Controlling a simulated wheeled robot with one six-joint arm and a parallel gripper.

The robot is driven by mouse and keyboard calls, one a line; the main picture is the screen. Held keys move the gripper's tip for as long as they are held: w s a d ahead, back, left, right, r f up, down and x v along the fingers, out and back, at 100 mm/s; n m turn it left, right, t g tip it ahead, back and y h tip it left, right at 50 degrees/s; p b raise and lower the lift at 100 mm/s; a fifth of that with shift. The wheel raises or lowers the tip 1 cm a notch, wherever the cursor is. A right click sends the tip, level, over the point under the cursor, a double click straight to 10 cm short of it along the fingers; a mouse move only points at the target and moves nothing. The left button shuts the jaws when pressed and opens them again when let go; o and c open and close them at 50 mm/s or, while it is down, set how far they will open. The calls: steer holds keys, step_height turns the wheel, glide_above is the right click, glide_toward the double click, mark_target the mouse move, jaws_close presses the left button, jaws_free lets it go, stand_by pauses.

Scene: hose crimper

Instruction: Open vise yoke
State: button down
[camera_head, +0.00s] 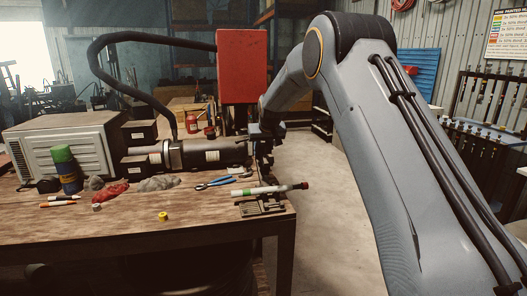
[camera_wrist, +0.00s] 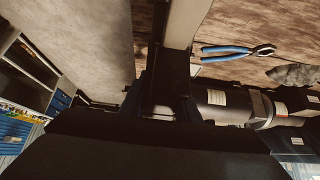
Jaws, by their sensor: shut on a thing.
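The hose crimper is a dark horizontal cylinder (camera_head: 212,153) with a pale label, lying on the wooden bench. The vise yoke (camera_head: 263,156) looks like the dark upright part at the cylinder's right end. My gripper (camera_head: 262,134) is at this part, shut on it, below and right of a red box (camera_head: 243,66). The fingers and contact are dark and partly hidden. In the wrist view the cylinder (camera_wrist: 222,101) runs off to the right, beside my dark gripper (camera_wrist: 164,100). The yoke's exact angle cannot be told.
Blue-handled pliers (camera_head: 214,183) lie before the cylinder. A white-and-green marker-like tube (camera_head: 268,190) rests on a small rack at the bench's right edge. Open floor lies right of the bench.

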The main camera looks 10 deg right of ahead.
mark_target(264, 143)
steer(key=c, duration=1.4)
jaws_free()
steer(key=shift+o, duration=0.2)
steer(key=shift+b+v, duration=1.3)
steer(key=shift+v, duration=2.55)
steer(key=shift+r, duration=0.1)
